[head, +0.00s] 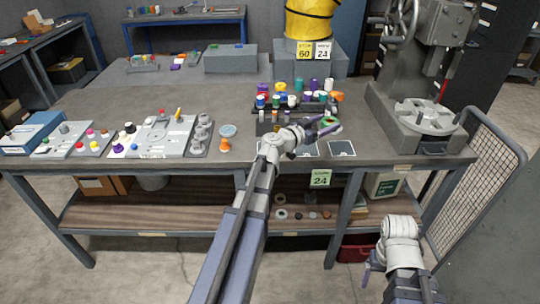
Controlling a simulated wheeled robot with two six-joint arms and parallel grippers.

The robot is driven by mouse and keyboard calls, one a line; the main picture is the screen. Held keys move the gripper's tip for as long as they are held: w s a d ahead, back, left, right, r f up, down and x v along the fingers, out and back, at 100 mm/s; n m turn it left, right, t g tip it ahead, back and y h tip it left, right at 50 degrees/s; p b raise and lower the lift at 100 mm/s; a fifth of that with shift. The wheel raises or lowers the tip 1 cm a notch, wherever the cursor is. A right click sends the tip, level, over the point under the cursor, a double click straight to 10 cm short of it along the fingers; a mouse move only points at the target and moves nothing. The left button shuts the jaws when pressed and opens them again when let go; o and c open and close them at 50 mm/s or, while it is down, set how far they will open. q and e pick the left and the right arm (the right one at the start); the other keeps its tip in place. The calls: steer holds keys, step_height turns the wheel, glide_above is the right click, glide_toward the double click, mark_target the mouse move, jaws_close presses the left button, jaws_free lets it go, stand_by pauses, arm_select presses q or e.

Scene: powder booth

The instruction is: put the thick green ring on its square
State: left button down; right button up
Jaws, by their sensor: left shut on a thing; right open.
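My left gripper (322,129) reaches over the table with its purple fingers shut on a small ring-like piece. The green ring (334,124) shows at these fingertips, small and partly covered, just above the back edge of the dark squares. One dark square with a pale outline (342,149) lies on the table below and right of the fingertips. A second dark square (309,150) lies to its left, partly hidden by my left wrist. Which square belongs to the ring cannot be told. My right gripper (369,267) is open and low, in front of the table.
A dark rack (264,112) of colourful small parts stands just behind the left gripper. A grey press (425,115) stands at the right. Grey trays with small parts (155,138) and an orange piece (225,145) are at the left. A lower shelf (160,212) runs under the table.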

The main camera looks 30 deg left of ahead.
arm_select(q)
steer(key=s+a+f+n+t+y+b, duration=0.1)
steer(key=s+a+f+n+y, duration=0.15)
steer(key=a, duration=0.75)
steer(key=s+a+f+n+y+b, duration=0.1)
steer(key=s+a+y+b, duration=0.15)
steer(key=a, duration=0.75)
steer(key=shift+y, duration=0.3)
steer(key=f+b, duration=0.3)
steer(key=f, duration=0.1)
steer(key=f+b, duration=0.2)
steer(key=shift+s+d+f+b, duration=0.25)
steer(key=shift+b, duration=0.1)
step_height(320, 180, down, 4)
steer(key=b, duration=0.3)
steer(key=shift+r+b, duration=0.15)
steer(key=shift+b, duration=0.25)
jaws_free()
